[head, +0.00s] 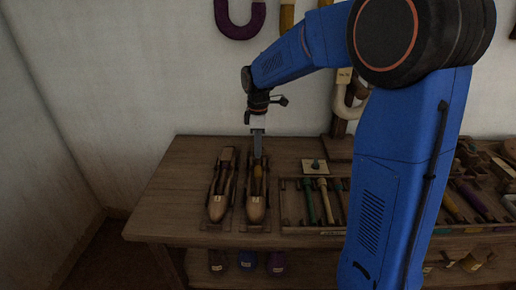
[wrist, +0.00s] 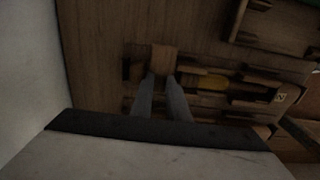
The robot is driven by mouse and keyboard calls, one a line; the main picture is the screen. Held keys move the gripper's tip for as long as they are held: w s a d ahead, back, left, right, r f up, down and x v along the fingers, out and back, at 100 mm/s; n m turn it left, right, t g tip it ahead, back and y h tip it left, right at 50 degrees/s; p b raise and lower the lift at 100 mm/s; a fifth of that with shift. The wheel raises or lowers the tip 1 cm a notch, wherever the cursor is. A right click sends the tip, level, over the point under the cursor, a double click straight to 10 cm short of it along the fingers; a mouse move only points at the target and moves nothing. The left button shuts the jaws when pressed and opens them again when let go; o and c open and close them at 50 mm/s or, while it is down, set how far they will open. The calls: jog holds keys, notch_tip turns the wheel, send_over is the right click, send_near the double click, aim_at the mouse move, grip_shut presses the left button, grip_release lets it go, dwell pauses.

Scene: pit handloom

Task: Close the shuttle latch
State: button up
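Two wooden shuttles lie side by side on the bench in the head view, the left shuttle (head: 218,205) and the right shuttle (head: 256,208). The right one holds a yellow bobbin (wrist: 208,82). My gripper (head: 257,152) points down over the far end of the right shuttle. In the wrist view my gripper's fingers (wrist: 160,78) stand a little apart, their tips at a small brown wooden tab (wrist: 164,58) at the shuttle's end, which looks like the latch. I cannot tell whether they grip it or only stand by it. The latch's angle is unclear.
Right of the shuttles, a wooden tray (head: 285,206) holds several coloured tools. A small light plate (head: 314,167) with a green knob lies behind it. The wall (head: 130,90) stands close behind the bench. The bench top (head: 165,205) left of the shuttles is bare.

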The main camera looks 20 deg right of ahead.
grip_shut()
jog(key=shift+m, duration=0.4)
jog(key=m, duration=1.7)
dwell(0.6)
